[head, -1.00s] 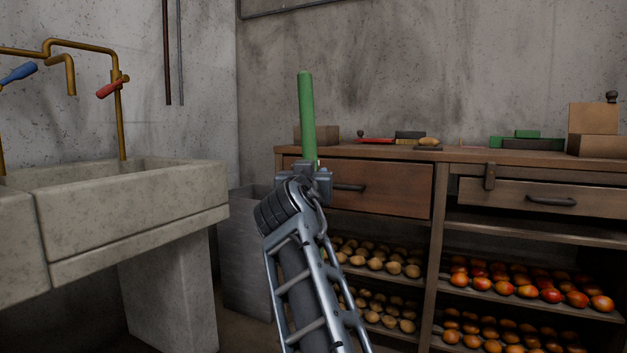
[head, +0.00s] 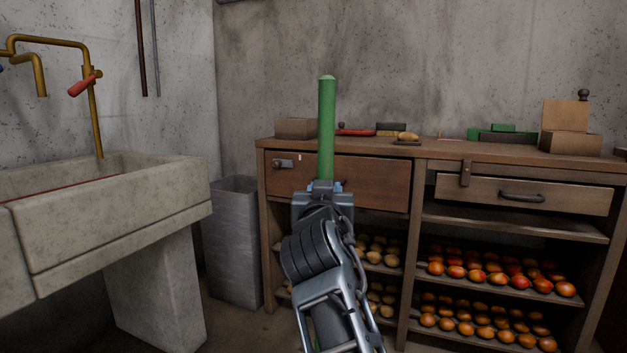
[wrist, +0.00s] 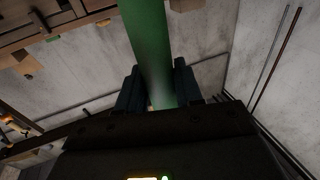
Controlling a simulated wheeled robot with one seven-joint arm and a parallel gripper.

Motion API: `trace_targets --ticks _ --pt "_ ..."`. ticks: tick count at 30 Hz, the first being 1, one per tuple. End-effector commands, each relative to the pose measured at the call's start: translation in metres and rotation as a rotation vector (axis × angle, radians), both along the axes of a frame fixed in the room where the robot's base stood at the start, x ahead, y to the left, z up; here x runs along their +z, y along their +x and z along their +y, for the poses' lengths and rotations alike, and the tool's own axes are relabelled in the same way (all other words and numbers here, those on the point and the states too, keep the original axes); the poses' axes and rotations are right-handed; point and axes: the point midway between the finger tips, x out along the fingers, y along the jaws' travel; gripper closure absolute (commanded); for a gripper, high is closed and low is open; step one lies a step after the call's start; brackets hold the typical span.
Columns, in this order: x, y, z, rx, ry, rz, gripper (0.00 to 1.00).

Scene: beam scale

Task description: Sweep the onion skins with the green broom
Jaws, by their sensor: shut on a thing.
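A green handle (head: 326,128), seemingly the broom's, stands nearly upright in front of the wooden cabinet in the head view. My gripper (head: 324,187) is shut around it, and the handle rises well above the jaws. In the wrist view the green handle (wrist: 150,45) passes between the two dark fingers of my gripper (wrist: 160,92). The broom's lower end is hidden behind my arm, apart from a possible small green bit low in the head view. I see no onion skins in either view.
The wooden cabinet (head: 414,182) ahead holds several potatoes and red-orange produce on its shelves. Green blocks (head: 490,134) and boxes stand on its top. A grey bin (head: 233,243) stands between it and the stone sink (head: 110,225) at left. A little floor shows between them.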

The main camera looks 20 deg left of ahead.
Motion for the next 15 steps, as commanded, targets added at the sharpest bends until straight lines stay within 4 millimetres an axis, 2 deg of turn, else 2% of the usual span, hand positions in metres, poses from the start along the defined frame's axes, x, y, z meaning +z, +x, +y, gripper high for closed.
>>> trace_targets --ticks 15 --pt "-0.001 -0.017 -0.050 -0.007 -0.012 0.004 1.00"
